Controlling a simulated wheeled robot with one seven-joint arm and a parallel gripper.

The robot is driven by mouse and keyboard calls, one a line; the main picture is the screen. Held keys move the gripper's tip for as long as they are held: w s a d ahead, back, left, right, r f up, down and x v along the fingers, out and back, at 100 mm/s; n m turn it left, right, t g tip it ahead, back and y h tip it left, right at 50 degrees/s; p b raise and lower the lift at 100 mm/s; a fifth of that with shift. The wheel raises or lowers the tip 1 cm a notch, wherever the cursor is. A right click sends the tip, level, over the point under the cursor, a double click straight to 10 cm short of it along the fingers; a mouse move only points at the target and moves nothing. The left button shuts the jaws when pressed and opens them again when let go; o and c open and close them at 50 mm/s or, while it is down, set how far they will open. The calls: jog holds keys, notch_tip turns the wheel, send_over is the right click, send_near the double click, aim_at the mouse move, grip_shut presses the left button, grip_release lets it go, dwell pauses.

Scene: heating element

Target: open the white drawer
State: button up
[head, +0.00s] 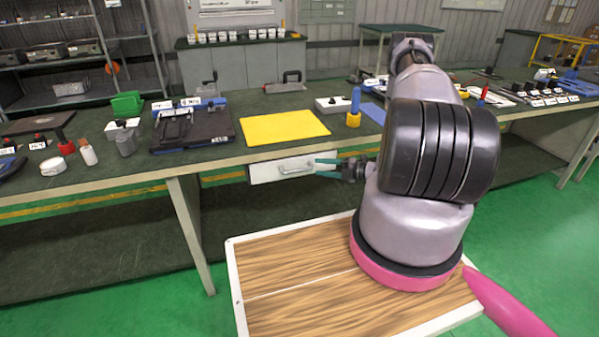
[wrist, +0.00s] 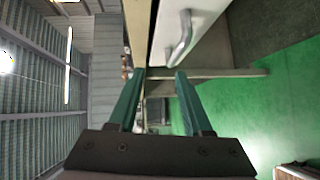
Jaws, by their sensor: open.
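The white drawer (head: 270,169) is set under the front edge of the workbench, below the yellow mat, and looks closed. Its metal bar handle (head: 297,169) is on the front face. My gripper (head: 320,168) has teal fingers and is open, close to the right end of the handle. In the wrist view my gripper (wrist: 160,75) has its fingers apart with nothing held; the handle lies ahead of them. Contact with the handle cannot be told.
The workbench (head: 215,165) carries a yellow mat (head: 284,127), a black and blue device (head: 190,125), a green bin (head: 127,104) and several small tools. A bench leg (head: 190,230) stands left of the drawer. The floor in front of the drawer is partly clear.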

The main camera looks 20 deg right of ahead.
aim_at(302, 171)
jog(key=w+a+f, duration=0.1)
jog(key=w+a, duration=0.1)
jog(key=w+a+f+m, duration=0.1)
jog(key=w+a+f, duration=0.1)
jog(key=w+a+f+m, duration=0.1)
jog(key=w+a, duration=0.1)
jog(key=a, duration=0.1)
jog(key=shift+w+f+t+h, duration=0.25)
jog(key=shift+w+t+h, duration=0.05)
jog(key=shift+w, duration=0.05)
grip_shut()
jog(key=shift+d, duration=0.1)
dwell(1.4)
